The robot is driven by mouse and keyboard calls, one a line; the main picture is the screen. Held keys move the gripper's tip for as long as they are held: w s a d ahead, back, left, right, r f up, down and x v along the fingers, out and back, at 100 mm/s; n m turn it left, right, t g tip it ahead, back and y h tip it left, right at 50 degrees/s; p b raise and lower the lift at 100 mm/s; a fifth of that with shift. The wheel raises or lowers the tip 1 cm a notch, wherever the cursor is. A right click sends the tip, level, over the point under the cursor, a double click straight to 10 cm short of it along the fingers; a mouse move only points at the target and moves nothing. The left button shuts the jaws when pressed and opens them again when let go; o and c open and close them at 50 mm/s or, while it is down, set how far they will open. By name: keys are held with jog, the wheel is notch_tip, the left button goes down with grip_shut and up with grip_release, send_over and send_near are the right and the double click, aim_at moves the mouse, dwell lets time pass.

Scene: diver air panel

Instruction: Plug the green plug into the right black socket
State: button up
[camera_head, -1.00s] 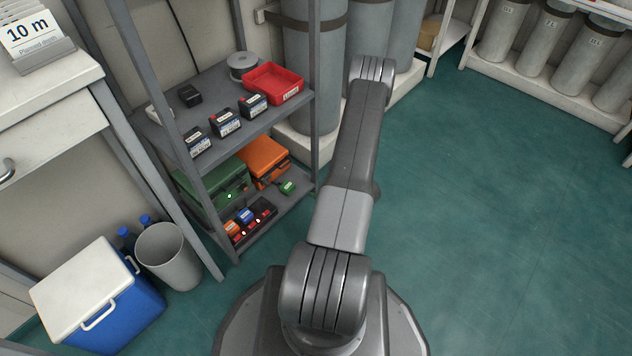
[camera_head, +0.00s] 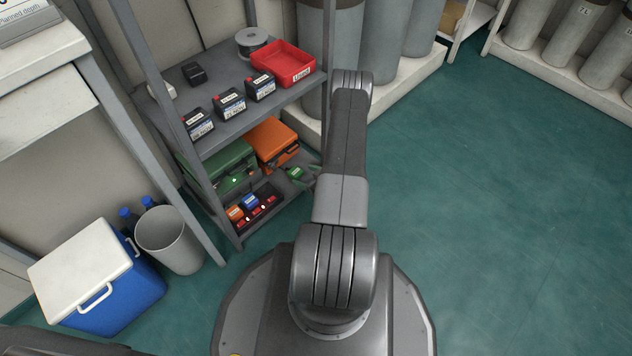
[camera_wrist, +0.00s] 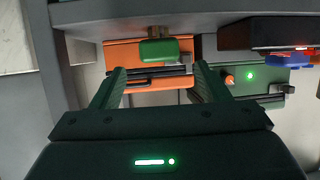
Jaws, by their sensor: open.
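The green plug (camera_head: 295,173) stands on the lowest shelf near its right end. It also shows in the wrist view (camera_wrist: 166,50), between the lines of my two fingers and beyond their tips. My gripper (camera_wrist: 159,72) is open and empty. In the head view it is small and mostly hidden behind my arm, close to the plug. The right black socket (camera_head: 268,198) is in the row at the shelf's left front, with no plug visible in it. An orange plug (camera_head: 235,212) and a blue plug (camera_head: 251,201) sit at the other sockets to its left.
A green case (camera_head: 228,165) and an orange case (camera_head: 272,142) stand behind the plugs on the same shelf. The shelf above holds several black boxes and a red tray (camera_head: 283,65). A shelf post (camera_head: 204,170) stands left. Open floor (camera_head: 480,200) lies right.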

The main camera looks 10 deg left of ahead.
aim_at(295, 171)
jog(key=b+x, duration=0.1)
jog(key=x, duration=0.5)
jog(key=shift+a+b, duration=0.1)
jog(key=shift+b, duration=0.3)
jog(key=c, duration=1.3)
jog(key=shift+o, duration=0.2)
jog(key=shift+r+p, duration=0.9)
jog(key=shift+r, duration=0.65)
